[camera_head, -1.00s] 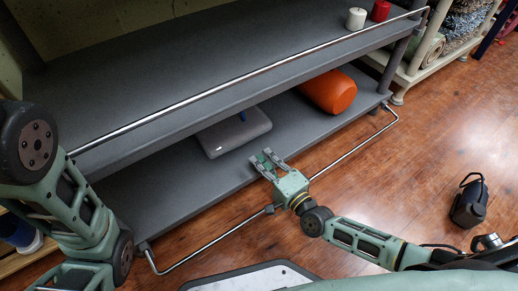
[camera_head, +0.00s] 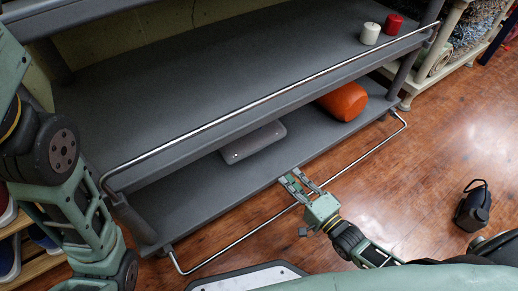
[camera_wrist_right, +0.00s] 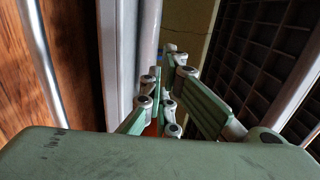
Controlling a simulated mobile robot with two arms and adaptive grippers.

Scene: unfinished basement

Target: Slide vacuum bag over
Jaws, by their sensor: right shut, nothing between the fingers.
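A flat grey slab-like item (camera_head: 253,145), which I take for the vacuum bag, lies on the lower shelf (camera_head: 205,190), its back part hidden under the upper shelf. My right gripper (camera_head: 297,179) is shut and empty at the front edge of the lower shelf. It is to the right of and in front of the grey item, apart from it. Its fingers also show in the right wrist view (camera_wrist_right: 168,88); the grey item cannot be made out there. My left arm shows at the left, but its gripper is out of view.
An orange rounded object (camera_head: 344,101) lies on the lower shelf to the right. White (camera_head: 370,33) and red (camera_head: 394,24) candles stand on the upper shelf. A metal rail (camera_head: 345,170) runs before the lower shelf. A black object (camera_head: 473,206) stands on the wooden floor.

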